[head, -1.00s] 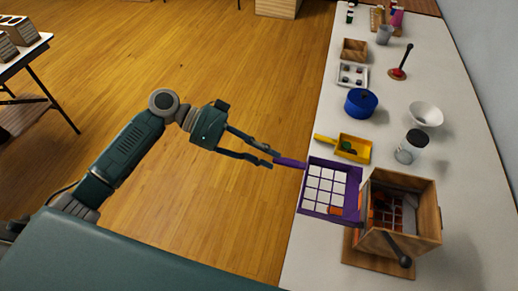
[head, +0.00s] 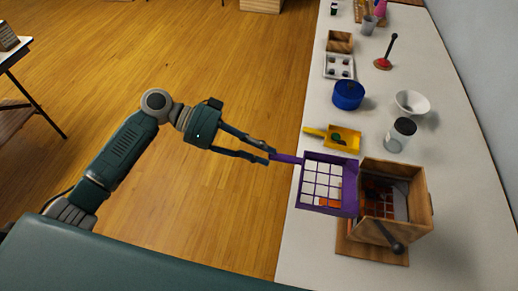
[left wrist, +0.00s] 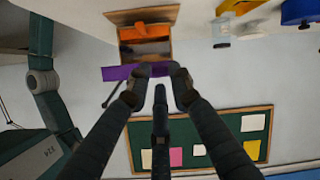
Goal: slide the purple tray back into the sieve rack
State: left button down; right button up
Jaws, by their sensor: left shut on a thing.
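The purple tray (head: 352,196) has a grid floor with white cells and a few orange ones. It lies level at the left, open side of the wooden sieve rack (head: 413,222), its right edge at or just inside the opening. My left gripper (head: 268,156) is shut on the tray's purple handle (head: 287,159), which points left. In the left wrist view the fingertips (left wrist: 158,84) close at the purple tray edge (left wrist: 115,74), with the wooden rack (left wrist: 172,14) beyond. Whether the tray sits on runners is hidden. My right gripper is not in view.
A dark-knobbed lever (head: 397,248) stands at the rack's front. Behind the tray are a yellow scoop (head: 348,139), a glass jar (head: 401,135), a white bowl (head: 411,103) and a blue round tin (head: 348,95). The white table (head: 322,252) is clear in front.

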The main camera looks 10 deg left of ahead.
aim_at(278, 156)
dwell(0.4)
pick_arm(q)
jog(key=shift+d, duration=1.4)
jog(key=shift+d+f, duration=0.1)
